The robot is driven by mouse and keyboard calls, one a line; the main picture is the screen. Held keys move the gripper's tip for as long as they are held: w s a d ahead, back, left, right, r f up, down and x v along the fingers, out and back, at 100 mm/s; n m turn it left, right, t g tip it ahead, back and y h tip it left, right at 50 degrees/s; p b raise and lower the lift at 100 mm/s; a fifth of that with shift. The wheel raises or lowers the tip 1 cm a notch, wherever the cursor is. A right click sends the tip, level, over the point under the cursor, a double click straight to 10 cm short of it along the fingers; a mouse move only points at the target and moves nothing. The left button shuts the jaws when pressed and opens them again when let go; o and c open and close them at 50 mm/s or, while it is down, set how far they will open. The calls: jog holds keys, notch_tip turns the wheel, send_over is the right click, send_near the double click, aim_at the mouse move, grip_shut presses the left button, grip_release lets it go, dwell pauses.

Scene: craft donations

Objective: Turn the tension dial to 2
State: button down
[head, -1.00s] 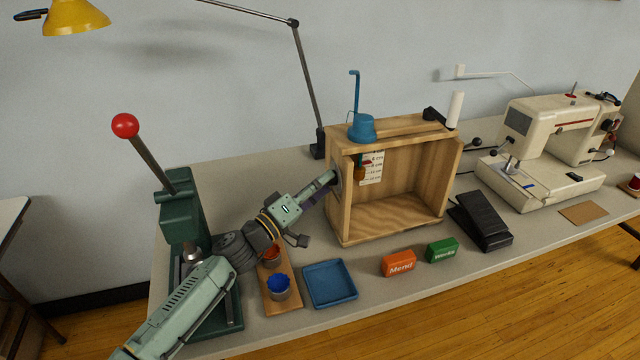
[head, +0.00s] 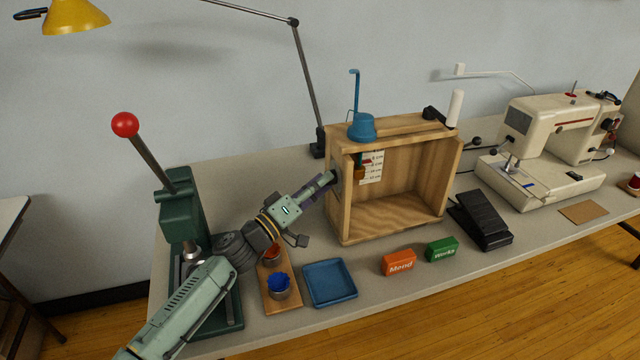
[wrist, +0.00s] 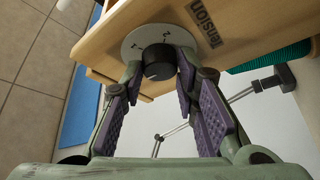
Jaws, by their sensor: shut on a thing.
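The tension dial (wrist: 158,62) is a dark round knob on a pale numbered plate (wrist: 133,36) on the wooden box's side. In the wrist view, the word TENSION is printed beside it. A 2 shows above the knob and a 1 to its left; no pointer mark is clear on the knob. My gripper (wrist: 158,75) is shut on the dial, with a purple-padded finger on each side. In the head view, my gripper (head: 331,178) meets the left side of the box, and its fingers mostly hide the dial.
The open wooden box (head: 395,212) stands on the worktop. A green press (head: 183,215) with a red-knobbed lever is close to my arm. A blue tray (head: 330,284) and orange and green blocks lie in front. A sewing machine (head: 550,130) stands right.

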jog(key=shift+f+m+h, duration=0.1)
jog(key=shift+m+h, duration=0.7)
jog(key=shift+m, duration=0.7)
jog(key=c, duration=1.2)
grip_release()
jog(key=shift+c, duration=0.2)
